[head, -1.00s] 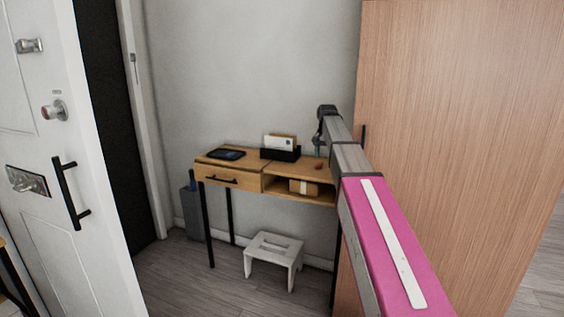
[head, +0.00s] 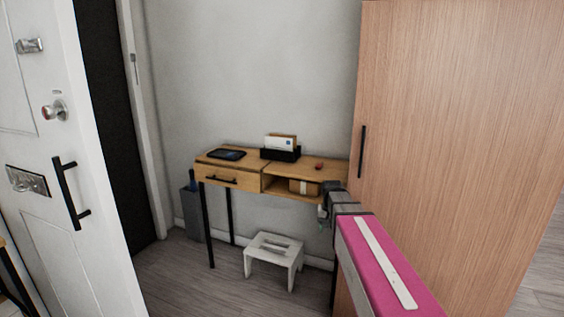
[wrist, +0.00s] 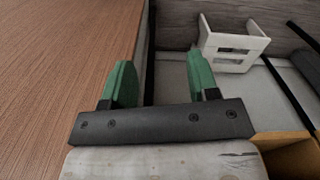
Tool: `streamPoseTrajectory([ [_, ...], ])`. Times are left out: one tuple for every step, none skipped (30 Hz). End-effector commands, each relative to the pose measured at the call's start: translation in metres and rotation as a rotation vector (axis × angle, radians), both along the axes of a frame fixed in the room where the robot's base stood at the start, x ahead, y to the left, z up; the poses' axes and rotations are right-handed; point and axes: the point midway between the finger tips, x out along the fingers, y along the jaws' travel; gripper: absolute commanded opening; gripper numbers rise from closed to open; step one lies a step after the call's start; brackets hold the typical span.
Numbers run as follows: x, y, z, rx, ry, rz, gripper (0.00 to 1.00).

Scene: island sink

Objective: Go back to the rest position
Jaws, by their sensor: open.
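My gripper (head: 322,217) is at the end of my arm, low in front of the right end of the console table (head: 232,178). In the wrist view my gripper (wrist: 160,82) shows two green fingers spread apart with nothing between them. The wooden cabinet (head: 460,130) stands to the right of my arm in the head view. Its side fills the left of the wrist view (wrist: 60,70), close to the left finger.
A white step stool (head: 273,258) stands on the floor under the table. A tablet (head: 227,154), a black letter holder (head: 281,154) and a small red object (head: 319,166) are on the tabletop. A box (head: 303,187) sits in the open shelf. A white door (head: 50,150) is at left.

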Motion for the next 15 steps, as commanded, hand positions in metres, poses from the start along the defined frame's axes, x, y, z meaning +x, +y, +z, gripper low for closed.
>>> streamPoseTrajectory([
  [-0.026,0.0,-0.016,0.0,0.005,0.017,0.54],
  [-0.036,-0.001,-0.024,-0.001,0.003,0.027,0.54],
  [-0.05,-0.001,-0.035,0.0,0.004,0.041,0.54],
  [-0.06,-0.001,-0.043,0.0,0.003,0.052,0.54],
  [-0.071,-0.001,-0.051,-0.001,0.004,0.061,0.54],
  [-0.084,-0.001,-0.06,0.0,0.002,0.076,0.54],
  [-0.094,-0.002,-0.066,0.0,0.003,0.086,0.54],
  [-0.102,-0.002,-0.072,0.0,0.002,0.094,0.54],
  [-0.114,-0.002,-0.079,0.0,0.002,0.107,0.54],
  [-0.121,-0.002,-0.084,0.0,0.001,0.115,0.54],
  [-0.128,-0.002,-0.088,0.0,0.001,0.122,0.54],
  [-0.136,-0.002,-0.093,0.0,0.001,0.131,0.54],
  [-0.141,-0.002,-0.096,-0.001,-0.001,0.138,0.54],
  [-0.146,-0.002,-0.098,-0.001,-0.001,0.142,0.54],
  [-0.15,-0.002,-0.101,-0.001,-0.001,0.147,0.54],
])
